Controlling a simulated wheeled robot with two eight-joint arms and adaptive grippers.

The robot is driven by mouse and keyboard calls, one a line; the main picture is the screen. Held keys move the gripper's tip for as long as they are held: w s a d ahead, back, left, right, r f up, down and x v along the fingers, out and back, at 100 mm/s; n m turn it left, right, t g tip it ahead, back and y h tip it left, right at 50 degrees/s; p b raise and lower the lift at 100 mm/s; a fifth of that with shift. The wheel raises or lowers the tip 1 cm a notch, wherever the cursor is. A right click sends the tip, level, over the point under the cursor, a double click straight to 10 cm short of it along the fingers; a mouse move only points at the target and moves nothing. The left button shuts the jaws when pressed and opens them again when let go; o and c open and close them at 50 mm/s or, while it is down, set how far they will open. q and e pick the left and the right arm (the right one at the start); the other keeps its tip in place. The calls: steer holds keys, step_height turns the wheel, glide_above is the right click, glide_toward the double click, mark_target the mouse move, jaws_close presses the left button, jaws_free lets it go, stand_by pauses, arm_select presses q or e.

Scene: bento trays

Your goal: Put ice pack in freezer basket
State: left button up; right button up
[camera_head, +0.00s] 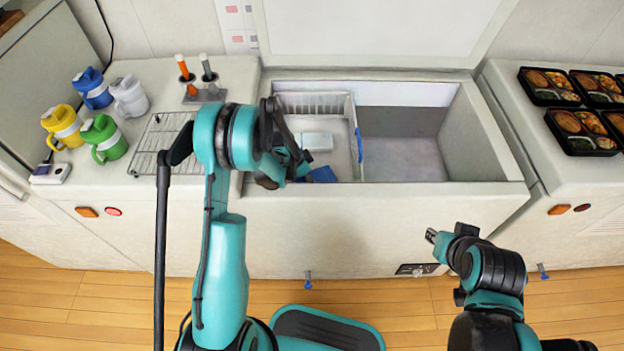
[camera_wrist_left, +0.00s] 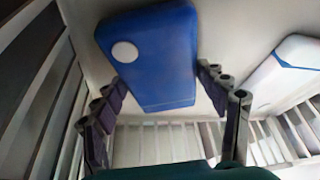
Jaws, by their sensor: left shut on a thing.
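A blue ice pack (camera_wrist_left: 150,45) with a round white cap fills the middle of the left wrist view. It shows as a small blue patch in the head view (camera_head: 322,174), partly hidden by my left arm. My left gripper (camera_wrist_left: 163,82) is shut on it, one finger at each side. The pack is inside the white freezer basket (camera_head: 313,103), low and near the front; whether it touches the floor I cannot tell. A white pack with blue trim (camera_head: 317,141) lies in the basket too. My right gripper (camera_head: 432,237) is in front of the freezer, its fingers too small to read.
The open chest freezer (camera_head: 500,187) has a bare compartment right of the basket. A blue handle (camera_head: 360,146) is on the basket's right side. Several jugs (camera_head: 103,138) and a wire rack (camera_head: 160,143) stand on the left counter, bento trays (camera_head: 581,131) on the right.

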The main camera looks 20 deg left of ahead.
arm_select(q)
steer(key=shift+f, duration=0.1)
steer(key=o, duration=1.1)
steer(key=shift+o, duration=0.2)
steer(key=s+r+n+t+y+p, duration=0.15)
steer(key=s+r, duration=0.25)
steer(key=r, duration=0.5)
steer(key=s+r+n+p, duration=0.2)
steer(key=s+r, duration=0.2)
steer(key=r, duration=0.5)
steer(key=s+r+n+y+p, duration=0.1)
steer(key=s+r, duration=0.3)
steer(key=r, duration=0.5)
steer(key=s+r+n+t+y, duration=0.1)
steer(key=s+r+n+t, duration=0.2)
steer(key=s, duration=1)
steer(key=shift+s+r+n, duration=0.15)
steer(key=shift+r+n, duration=0.7)
steer(key=shift+n, duration=0.5)
